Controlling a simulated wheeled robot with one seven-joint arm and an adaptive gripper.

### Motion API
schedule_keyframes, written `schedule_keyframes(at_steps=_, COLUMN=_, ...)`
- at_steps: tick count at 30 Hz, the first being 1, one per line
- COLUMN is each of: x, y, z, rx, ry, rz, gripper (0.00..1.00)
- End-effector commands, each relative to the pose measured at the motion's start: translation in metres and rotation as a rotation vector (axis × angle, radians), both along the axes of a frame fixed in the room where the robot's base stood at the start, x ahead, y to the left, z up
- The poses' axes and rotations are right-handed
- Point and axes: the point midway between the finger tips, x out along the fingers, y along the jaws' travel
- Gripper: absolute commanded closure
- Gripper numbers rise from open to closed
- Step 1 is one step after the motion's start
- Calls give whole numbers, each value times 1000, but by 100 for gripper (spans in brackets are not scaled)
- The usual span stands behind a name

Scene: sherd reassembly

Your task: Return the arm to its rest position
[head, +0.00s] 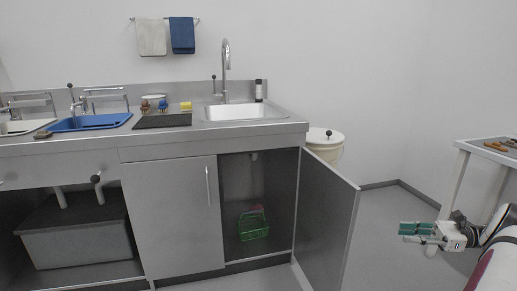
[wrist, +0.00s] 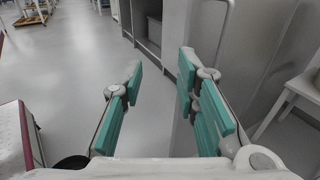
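My gripper (head: 418,232) is at the lower right of the head view, with its teal finger pads pointing left. It is held in the air over the floor, to the right of the open cabinet door. In the wrist view my gripper (wrist: 160,95) shows its two teal-padded fingers wide apart. Nothing is between them, only grey floor behind. The white forearm enters from the right edge in the head view.
An open cabinet door (head: 327,220) juts out left of my gripper. A side table (head: 478,146) with tools stands at right. A white bin (head: 326,146) stands by the counter (head: 225,134). A green basket (head: 253,226) sits inside the cabinet. The floor (head: 385,225) between door and gripper is clear.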

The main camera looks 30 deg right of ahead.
Motion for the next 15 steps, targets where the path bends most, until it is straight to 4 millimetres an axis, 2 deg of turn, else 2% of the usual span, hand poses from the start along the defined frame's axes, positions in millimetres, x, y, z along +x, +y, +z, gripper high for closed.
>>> schedule_keyframes(at_steps=8, x=41, y=34, z=39, rx=-99, ry=33, rz=118, gripper=71)
schedule_keyframes(at_steps=11, x=59, y=56, z=58, rx=-152, ry=46, rz=182, gripper=71)
schedule_keyframes(at_steps=15, x=89, y=102, z=95, rx=-259, ry=65, rz=305, gripper=71)
